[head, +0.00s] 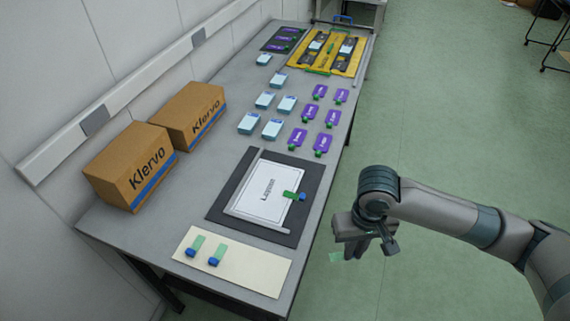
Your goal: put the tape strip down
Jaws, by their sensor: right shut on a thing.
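My right gripper (352,250) hangs over the floor, just to the right of the table's front edge. My left gripper is out of view.
The sheet lies on a dark mat (308,172). A yellow tray (297,62) is at the far end. Two Klervo cartons (130,167) stand along the wall. Bare table (190,205) lies between the cartons and the mat.

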